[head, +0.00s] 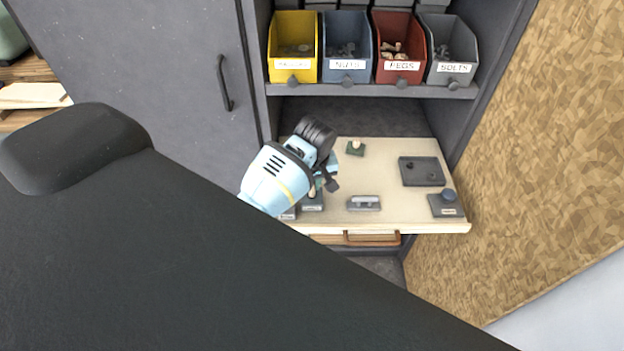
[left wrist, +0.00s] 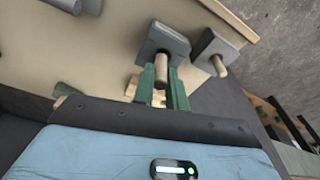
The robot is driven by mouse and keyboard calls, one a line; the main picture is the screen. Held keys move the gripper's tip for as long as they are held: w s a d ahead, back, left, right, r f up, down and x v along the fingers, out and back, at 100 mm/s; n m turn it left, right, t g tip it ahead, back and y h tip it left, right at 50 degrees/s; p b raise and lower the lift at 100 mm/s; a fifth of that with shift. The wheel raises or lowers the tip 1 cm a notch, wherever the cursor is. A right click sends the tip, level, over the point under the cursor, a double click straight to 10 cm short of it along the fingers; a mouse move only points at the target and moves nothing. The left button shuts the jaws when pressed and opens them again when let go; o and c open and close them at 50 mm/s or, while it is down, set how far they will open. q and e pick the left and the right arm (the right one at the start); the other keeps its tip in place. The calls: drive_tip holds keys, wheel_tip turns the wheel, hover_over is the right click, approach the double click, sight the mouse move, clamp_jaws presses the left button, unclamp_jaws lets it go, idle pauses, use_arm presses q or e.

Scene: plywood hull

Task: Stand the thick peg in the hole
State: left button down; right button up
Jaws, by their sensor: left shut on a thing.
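My left gripper (head: 324,180) reaches over the front left of the pull-out board (head: 390,215). In the left wrist view its green fingers (left wrist: 162,86) are shut on a tan wooden peg (left wrist: 162,72). The peg lines up with a grey block (left wrist: 168,38); I cannot tell whether its far end sits in that block. The block also shows in the head view (head: 312,204), partly behind the gripper. A second grey block (left wrist: 213,42) beside it has another tan peg (left wrist: 220,66) standing in it. I cannot tell which peg is thicker. My right gripper is not in view.
Labelled bins, including the red PEGS bin (head: 399,50), sit above. A plywood wall (head: 530,160) rises at right.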

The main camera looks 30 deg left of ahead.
use_arm(q)
drive_tip(key=shift+f, duration=0.8)
drive_tip(key=shift+f, duration=0.1)
drive_tip(key=c, duration=1.3)
unclamp_jaws()
drive_tip(key=shift+c, duration=0.2)
drive_tip(key=shift+s+d+r, duration=0.15)
drive_tip(key=shift+r, duration=1.15)
drive_tip(key=shift+s+d+r, duration=0.1)
drive_tip(key=shift+d+r, duration=0.05)
drive_tip(key=shift+r, duration=1.15)
drive_tip(key=shift+s+d+r, duration=0.15)
drive_tip(key=shift+r, duration=1.15)
